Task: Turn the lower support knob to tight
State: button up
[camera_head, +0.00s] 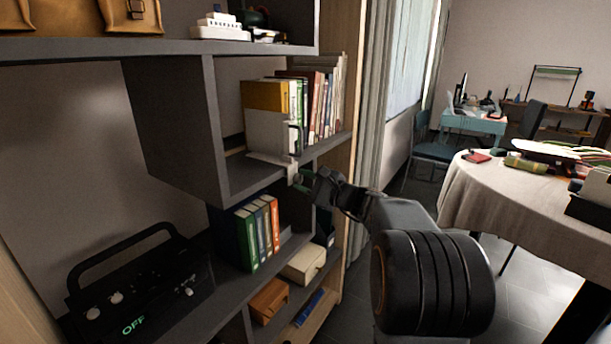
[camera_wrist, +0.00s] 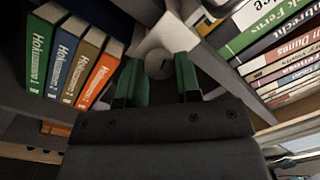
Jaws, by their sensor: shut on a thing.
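A pale support bracket (camera_head: 270,158) is fixed at the front edge of the middle shelf, beside a white and yellow book block. Its lower support knob (camera_wrist: 158,65) is a grey round piece under the bracket, seen in the wrist view between my green fingertips. My gripper (camera_head: 303,181) is at the shelf edge just below the bracket, and in the wrist view my gripper (camera_wrist: 159,78) is shut on the knob. The bracket's pale arm (camera_wrist: 172,36) spreads above the knob. In the head view the knob is mostly hidden by my fingers.
Upright books (camera_head: 318,100) stand on the shelf above, right of the bracket. Several coloured books (camera_head: 258,232) stand on the shelf below, close to my gripper. A black box with an OFF display (camera_head: 140,290) is at lower left. A clothed round table (camera_head: 480,200) is at right.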

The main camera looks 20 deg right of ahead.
jog(key=shift+r+m+h+p, duration=0.1)
jog(key=shift+m+h+p, duration=0.2)
jog(key=shift+m+p, duration=1.7)
jog(key=shift+m+b, duration=0.35)
jog(key=shift+m, duration=0.25)
jog(key=o, duration=0.9)
jog(key=shift+o, duration=0.2)
jog(key=shift+s, duration=0.1)
jog(key=v, duration=1.3)
jog(key=shift+s+d+p, duration=0.2)
jog(key=shift+s+p, duration=0.05)
jog(key=shift+p, duration=0.1)
jog(key=shift+f, duration=0.25)
